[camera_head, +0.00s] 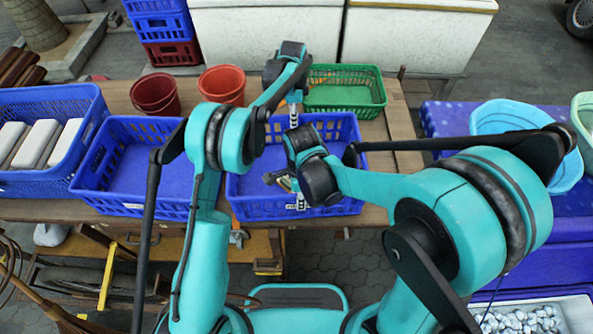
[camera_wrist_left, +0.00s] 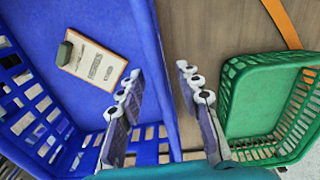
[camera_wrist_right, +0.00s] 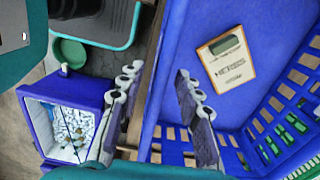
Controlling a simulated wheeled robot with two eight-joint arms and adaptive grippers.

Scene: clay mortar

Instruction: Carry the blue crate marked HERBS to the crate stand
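The blue HERBS crate (camera_head: 342,203) sits on the wooden table, with a card reading HERBS (camera_wrist_right: 227,60) lying on its floor. The card also shows in the left wrist view (camera_wrist_left: 90,62). My left gripper (camera_head: 294,120) points down at the crate's far rim. In the left wrist view its fingers (camera_wrist_left: 157,88) are spread, one on each side of the crate wall. My right gripper (camera_head: 300,200) is at the near rim. In the right wrist view its fingers (camera_wrist_right: 158,88) are also spread on either side of the wall. I cannot pick out the crate stand.
An empty blue crate (camera_head: 150,175) stands close on the left, beside a blue crate of pale blocks (camera_head: 85,105). A green basket (camera_head: 345,108) and two red pots (camera_head: 222,85) stand behind. A light-blue basin (camera_head: 500,118) is on the purple-covered table at right.

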